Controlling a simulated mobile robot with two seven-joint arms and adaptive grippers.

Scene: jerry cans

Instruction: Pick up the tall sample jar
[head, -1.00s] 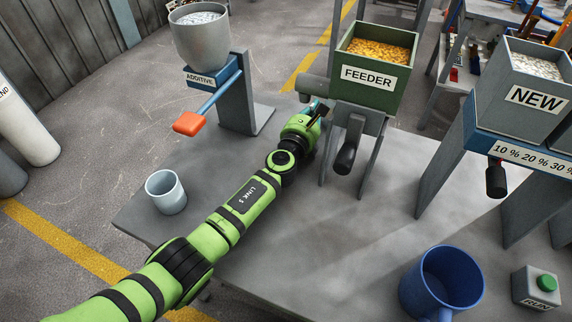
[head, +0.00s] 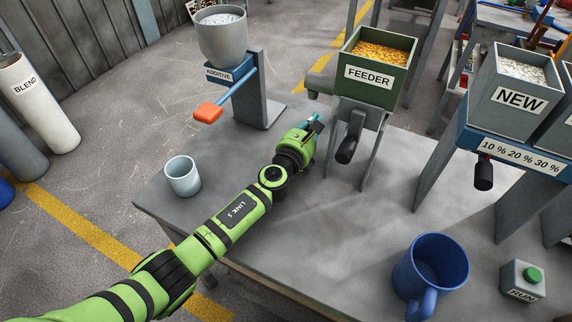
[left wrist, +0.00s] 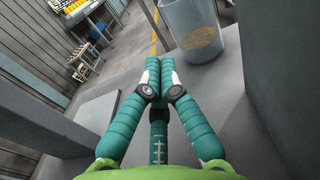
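A tall, clear-walled jar (left wrist: 203,30) with tan grains in its bottom stands in the left wrist view, upper right; I take it for the tall sample jar. I cannot make it out in the head view. My left gripper (head: 313,122) is beside the feeder stand, mostly hidden by its own wrist. In the left wrist view its teal fingers (left wrist: 160,68) have their tips together with nothing between them. The jar is ahead and to the right of the fingertips, apart from them. My right gripper is in neither view.
On the grey table (head: 330,235) stand a pale cup (head: 182,176), a blue mug (head: 432,268) and a RUN button box (head: 522,284). The feeder (head: 372,75), additive hopper (head: 222,42) and NEW hopper (head: 510,85) rise behind. The table's middle is clear.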

